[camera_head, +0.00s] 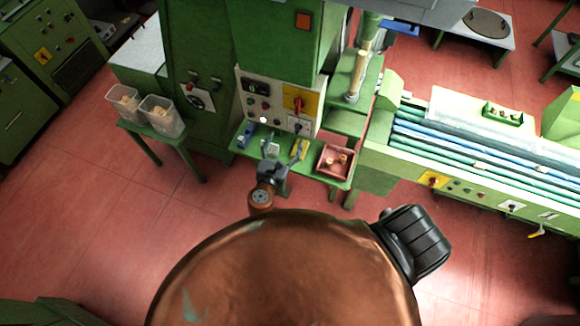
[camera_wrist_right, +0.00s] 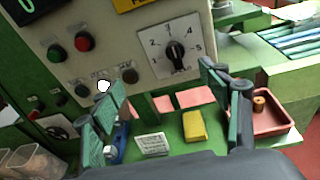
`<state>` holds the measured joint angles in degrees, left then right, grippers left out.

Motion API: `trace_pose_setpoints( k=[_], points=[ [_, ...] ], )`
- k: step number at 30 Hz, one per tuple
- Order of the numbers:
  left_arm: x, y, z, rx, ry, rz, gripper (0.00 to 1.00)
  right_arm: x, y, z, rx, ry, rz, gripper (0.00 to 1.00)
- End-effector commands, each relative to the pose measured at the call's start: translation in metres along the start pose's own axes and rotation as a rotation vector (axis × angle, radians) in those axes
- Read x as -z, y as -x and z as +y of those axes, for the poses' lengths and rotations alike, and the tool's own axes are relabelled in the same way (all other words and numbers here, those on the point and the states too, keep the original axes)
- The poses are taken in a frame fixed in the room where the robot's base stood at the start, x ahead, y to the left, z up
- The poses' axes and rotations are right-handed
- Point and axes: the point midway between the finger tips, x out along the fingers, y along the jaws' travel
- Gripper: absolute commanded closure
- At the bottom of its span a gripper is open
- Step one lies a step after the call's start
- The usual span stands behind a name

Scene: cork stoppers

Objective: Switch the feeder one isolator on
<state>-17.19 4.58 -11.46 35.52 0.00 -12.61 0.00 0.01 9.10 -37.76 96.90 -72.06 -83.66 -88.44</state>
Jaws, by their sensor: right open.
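A green cabinet carries a pale control panel (camera_head: 279,97) with a red rotary switch (camera_head: 298,103) on a yellow plate. Only the lower edge of that yellow plate (camera_wrist_right: 136,4) shows in the wrist view. Below it sits a black selector knob (camera_wrist_right: 177,52) numbered 1 to 5. Left of the knob are a green button (camera_wrist_right: 56,53), a red button (camera_wrist_right: 84,42) and a small white round part (camera_wrist_right: 103,86). I cannot read which switch is labelled feeder one. My right gripper (camera_head: 282,155) is open and empty, in front of the panel above the small shelf; its fingers (camera_wrist_right: 158,80) show spread. My left gripper is out of view.
The shelf holds a yellow block (camera_wrist_right: 195,126), a white card (camera_wrist_right: 152,144), a blue item (camera_head: 244,136) and a red tray (camera_head: 333,175) with corks. Two clear bins (camera_head: 162,116) stand left. Another black rotary switch (camera_head: 197,101) is on the left cabinet. A conveyor (camera_head: 440,140) lies right.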

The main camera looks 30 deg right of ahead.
Motion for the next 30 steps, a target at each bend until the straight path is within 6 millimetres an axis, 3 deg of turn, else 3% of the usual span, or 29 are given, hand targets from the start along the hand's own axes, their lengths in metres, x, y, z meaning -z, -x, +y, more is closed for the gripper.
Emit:
trace_pose_setpoints(
  k=[24, 30],
  points=[
    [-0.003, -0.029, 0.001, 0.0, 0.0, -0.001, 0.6, 0.15, -0.041, -0.02, -0.003, -0.13, 0.246, 0.3],
    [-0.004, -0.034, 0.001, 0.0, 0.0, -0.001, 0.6, 0.176, -0.046, -0.026, 0.005, -0.161, 0.291, 0.3]
  ],
)
